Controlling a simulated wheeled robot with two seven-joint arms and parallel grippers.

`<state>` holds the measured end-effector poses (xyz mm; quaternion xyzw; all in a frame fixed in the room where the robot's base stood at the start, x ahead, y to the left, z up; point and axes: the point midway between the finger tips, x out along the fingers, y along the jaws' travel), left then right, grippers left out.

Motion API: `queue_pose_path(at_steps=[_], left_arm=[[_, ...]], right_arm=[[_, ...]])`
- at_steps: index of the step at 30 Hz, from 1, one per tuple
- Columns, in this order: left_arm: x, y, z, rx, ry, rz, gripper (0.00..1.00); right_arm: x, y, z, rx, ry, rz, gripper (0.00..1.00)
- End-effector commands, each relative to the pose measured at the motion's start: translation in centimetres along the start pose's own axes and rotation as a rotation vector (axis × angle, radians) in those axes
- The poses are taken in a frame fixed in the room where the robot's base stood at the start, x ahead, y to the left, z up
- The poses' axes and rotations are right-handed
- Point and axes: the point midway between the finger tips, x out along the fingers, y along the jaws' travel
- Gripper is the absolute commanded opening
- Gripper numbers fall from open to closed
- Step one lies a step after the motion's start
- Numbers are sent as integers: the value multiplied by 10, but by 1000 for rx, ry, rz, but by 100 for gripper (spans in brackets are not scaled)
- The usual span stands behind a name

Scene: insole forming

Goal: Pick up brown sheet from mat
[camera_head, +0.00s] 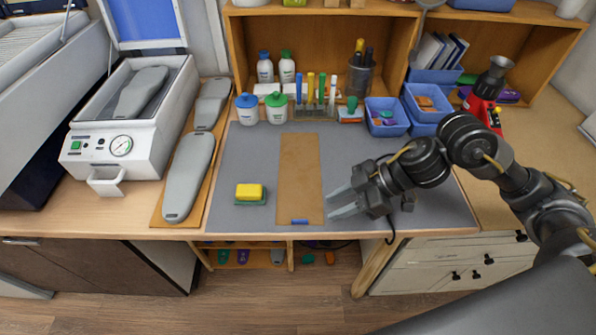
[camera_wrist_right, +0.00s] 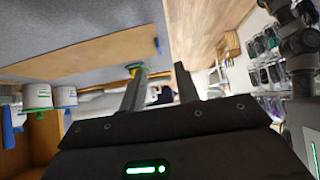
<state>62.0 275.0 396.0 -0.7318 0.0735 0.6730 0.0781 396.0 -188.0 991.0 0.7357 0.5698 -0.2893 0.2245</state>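The brown sheet (camera_head: 299,170) lies flat on the grey mat (camera_head: 420,205), long side running from back to front, with a small blue piece (camera_head: 299,222) at its front end. My right gripper (camera_head: 341,203) is just right of the sheet's front half, fingers apart and empty, pointing left towards it. In the right wrist view the open fingers (camera_wrist_right: 158,88) show with nothing between them, and the brown sheet (camera_wrist_right: 90,60) is at upper left. My left gripper is not in either view.
A yellow sponge (camera_head: 249,191) on a green pad lies left of the sheet. Two white jars (camera_head: 247,109) and a rack of coloured tubes (camera_head: 315,95) stand behind. Blue bins (camera_head: 386,117) are at back right. Grey insole forms (camera_head: 188,175) and a press (camera_head: 125,120) are left.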

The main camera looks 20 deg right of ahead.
Motion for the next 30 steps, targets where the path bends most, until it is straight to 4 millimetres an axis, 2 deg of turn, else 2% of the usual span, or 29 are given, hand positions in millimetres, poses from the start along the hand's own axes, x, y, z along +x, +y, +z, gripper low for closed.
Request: queue_pose_path(at_steps=[6,15,24,30], left_arm=[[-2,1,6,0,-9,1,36],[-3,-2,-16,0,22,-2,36],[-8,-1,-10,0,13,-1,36],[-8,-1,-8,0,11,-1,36]], right_arm=[[32,-1,-1,3,2,-2,32],[45,0,-2,-1,1,-3,32],[87,1,-6,-1,2,-4,32],[94,2,-5,-2,0,-2,32]])
